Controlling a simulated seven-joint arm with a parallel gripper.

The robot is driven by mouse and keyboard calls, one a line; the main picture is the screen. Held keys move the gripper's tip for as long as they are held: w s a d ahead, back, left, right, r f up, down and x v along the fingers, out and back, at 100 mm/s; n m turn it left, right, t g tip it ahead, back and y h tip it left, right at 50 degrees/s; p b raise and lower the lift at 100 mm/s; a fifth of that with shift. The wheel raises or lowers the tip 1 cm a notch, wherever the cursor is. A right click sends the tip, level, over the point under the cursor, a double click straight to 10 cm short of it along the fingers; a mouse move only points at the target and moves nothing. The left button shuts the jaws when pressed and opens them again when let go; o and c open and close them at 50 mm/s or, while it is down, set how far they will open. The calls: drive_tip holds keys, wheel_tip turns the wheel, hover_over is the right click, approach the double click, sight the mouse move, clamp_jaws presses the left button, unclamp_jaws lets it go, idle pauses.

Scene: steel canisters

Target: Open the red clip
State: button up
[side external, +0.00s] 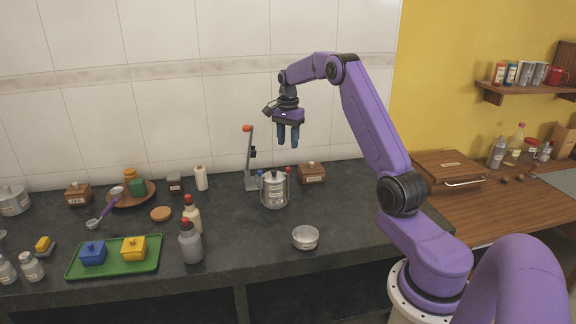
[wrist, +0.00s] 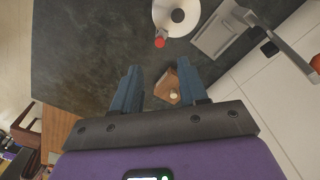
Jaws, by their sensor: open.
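A steel canister (side external: 274,194) with a pale label stands on the dark counter, below my gripper. The red clip (side external: 288,170) is at the right of its rim, and a blue clip (side external: 261,174) is at the left. In the wrist view the canister's lid (wrist: 173,14) is cut off by the top edge. The red clip (wrist: 160,42) shows at its near side, beyond my fingertips. My gripper (side external: 288,141) is open and empty, pointing down, well above the canister. Its two blue fingers also show in the wrist view (wrist: 158,70). Whether the clip is latched is too small to tell.
A tall grey lever stand (side external: 249,160) with an orange-red knob rises just left of the canister. A wooden box (side external: 312,173) sits close behind right. A metal bowl (side external: 305,237) stands in front right, and bottles (side external: 190,242) stand front left. Counter right of the bowl is clear.

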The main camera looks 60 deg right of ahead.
sight(288, 168)
wheel_tip(288, 168, down, 10)
drive_tip(key=shift+r, duration=0.15)
idle(0.3)
clamp_jaws()
